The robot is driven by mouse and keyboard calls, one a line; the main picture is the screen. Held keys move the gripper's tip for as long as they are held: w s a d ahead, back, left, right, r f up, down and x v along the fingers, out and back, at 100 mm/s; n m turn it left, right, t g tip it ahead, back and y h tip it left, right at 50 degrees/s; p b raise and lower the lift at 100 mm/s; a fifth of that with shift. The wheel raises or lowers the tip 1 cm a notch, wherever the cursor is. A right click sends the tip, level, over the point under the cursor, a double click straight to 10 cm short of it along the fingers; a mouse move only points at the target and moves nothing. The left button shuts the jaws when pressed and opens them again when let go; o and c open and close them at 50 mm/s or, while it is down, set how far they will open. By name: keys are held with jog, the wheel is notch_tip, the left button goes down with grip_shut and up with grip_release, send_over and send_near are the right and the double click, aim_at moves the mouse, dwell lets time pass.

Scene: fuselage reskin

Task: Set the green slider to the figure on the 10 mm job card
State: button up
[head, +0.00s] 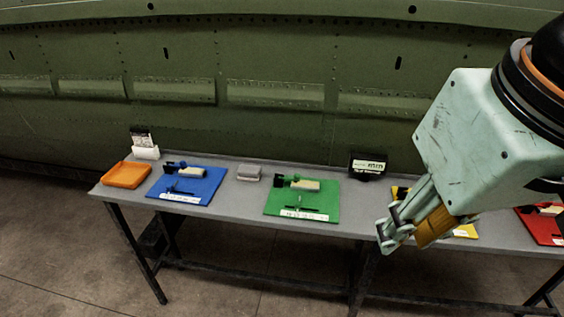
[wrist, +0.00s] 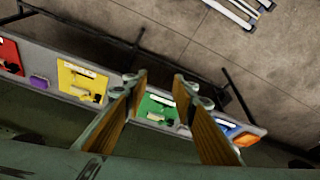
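A green board (head: 326,208) lies on the bench right of the blue one, with a white scale strip (head: 304,215) at its front edge. A small dark slider (head: 300,207) sits just behind the strip; its setting is too small to read. The green board also shows in the wrist view (wrist: 145,105), between my fingers. A card in a white stand (head: 145,150) is at the back left, and a dark sign (head: 368,166) stands at the back; their figures are unreadable. My gripper (head: 392,232) is open and empty, above the bench's right part.
A grey bench (head: 238,203) runs before the green fuselage panel (head: 270,130). On it are an orange tray (head: 126,175), a blue board (head: 207,183), a grey block (head: 249,173), a yellow board (wrist: 83,82) and a red board (head: 540,225). The air over the left half is clear.

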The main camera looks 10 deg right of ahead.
dwell(0.4)
jog(key=m+g+p, duration=0.3)
jog(key=g+p, duration=0.1)
jog(key=p, duration=1.1)
send_over(298, 203)
notch_tip(298, 203, down, 17)
jog(key=shift+w+f+m, duration=0.1)
jog(key=shift+f+m, duration=0.05)
jog(key=shift+m, duration=0.15)
jog(key=shift+f, duration=0.2)
jog(key=shift+f+b, duration=0.5)
jog(key=shift+f, duration=6.2)
